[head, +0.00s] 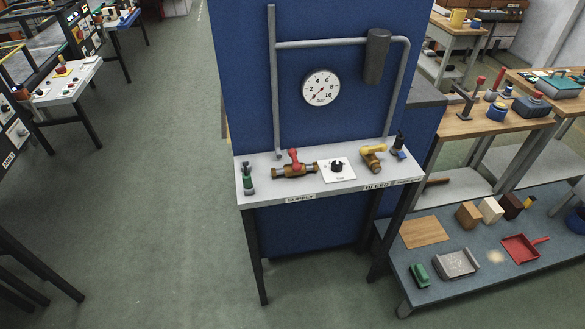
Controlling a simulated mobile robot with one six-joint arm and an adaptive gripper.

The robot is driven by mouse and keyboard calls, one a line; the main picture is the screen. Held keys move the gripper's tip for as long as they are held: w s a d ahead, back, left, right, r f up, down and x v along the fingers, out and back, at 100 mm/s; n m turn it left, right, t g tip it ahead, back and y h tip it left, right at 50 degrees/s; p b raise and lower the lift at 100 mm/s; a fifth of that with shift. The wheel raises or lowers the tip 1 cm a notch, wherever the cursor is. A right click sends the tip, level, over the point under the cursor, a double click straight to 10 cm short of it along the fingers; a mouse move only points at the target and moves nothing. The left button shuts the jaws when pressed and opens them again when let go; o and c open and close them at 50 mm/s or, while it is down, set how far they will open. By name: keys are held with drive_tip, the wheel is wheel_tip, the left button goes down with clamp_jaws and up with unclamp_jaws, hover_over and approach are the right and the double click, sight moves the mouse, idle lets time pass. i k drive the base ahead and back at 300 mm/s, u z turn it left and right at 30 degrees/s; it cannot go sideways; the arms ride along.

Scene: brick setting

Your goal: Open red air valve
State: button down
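The red air valve (294,159) shows in the head view on the left half of a small grey-white bench. Its red handle stands up from a brass body (293,171) lying along the bench, above a "SUPPLY" label (300,198). The exact angle of the handle is hard to tell at this size. A yellow-handled valve (373,152) sits at the right, near a "BLEED" label. A round pressure gauge (321,88) marked in bar hangs on the blue panel; I cannot read its needle surely. My gripper is not in view.
A black knob on a white plate (337,168) sits between the valves. A green-topped item (248,179) stands at the bench's left end. Grey pipes (275,90) run up the panel. Cluttered benches (500,120) stand to the right. Green floor (165,190) is clear at left and front.

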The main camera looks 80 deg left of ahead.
sight(297, 167)
drive_tip(key=k, duration=1.9)
drive_tip(key=u, duration=1.95)
drive_tip(key=i, duration=0.7)
drive_tip(key=z, duration=0.3)
